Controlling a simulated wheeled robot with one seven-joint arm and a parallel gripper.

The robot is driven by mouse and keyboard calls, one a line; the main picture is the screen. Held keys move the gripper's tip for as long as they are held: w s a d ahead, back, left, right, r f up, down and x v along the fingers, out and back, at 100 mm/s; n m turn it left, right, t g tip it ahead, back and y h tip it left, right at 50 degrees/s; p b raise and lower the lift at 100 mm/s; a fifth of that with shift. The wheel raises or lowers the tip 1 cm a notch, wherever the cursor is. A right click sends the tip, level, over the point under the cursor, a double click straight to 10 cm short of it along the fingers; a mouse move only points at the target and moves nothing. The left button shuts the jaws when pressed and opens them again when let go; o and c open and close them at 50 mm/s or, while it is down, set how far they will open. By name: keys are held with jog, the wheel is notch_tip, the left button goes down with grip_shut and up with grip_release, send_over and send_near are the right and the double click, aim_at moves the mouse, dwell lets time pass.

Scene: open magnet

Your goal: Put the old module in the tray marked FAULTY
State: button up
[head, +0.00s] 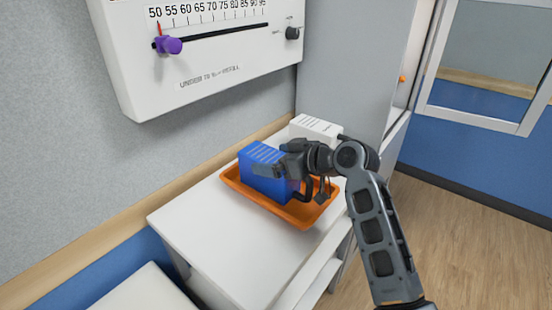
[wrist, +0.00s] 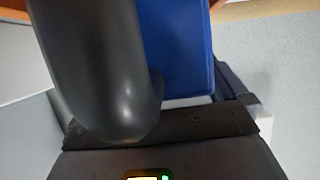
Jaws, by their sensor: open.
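A blue box-shaped module (head: 262,178) with pale stripes on top stands upright in an orange tray (head: 237,184) on the white cabinet top. No FAULTY marking is readable on the tray from here. My gripper (head: 290,180) is at the right side of the blue module, with its fingers open and close to it; whether they touch it I cannot tell. In the wrist view the blue module (wrist: 180,45) fills the upper middle, partly hidden behind a dark finger. A white module (head: 316,128) stands behind the tray, partly hidden by my wrist.
The white cabinet top (head: 190,225) has free room left and in front of the tray. A wall panel (head: 200,60) with a scale and purple slider (head: 169,45) hangs above. A grey cabinet side (head: 350,60) rises behind the white module.

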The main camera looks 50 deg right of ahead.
jog(key=shift+s+r, duration=0.15)
jog(key=shift+s, duration=0.15)
jog(key=b+v, duration=0.1)
jog(key=v, duration=1)
jog(key=shift+s, duration=0.15)
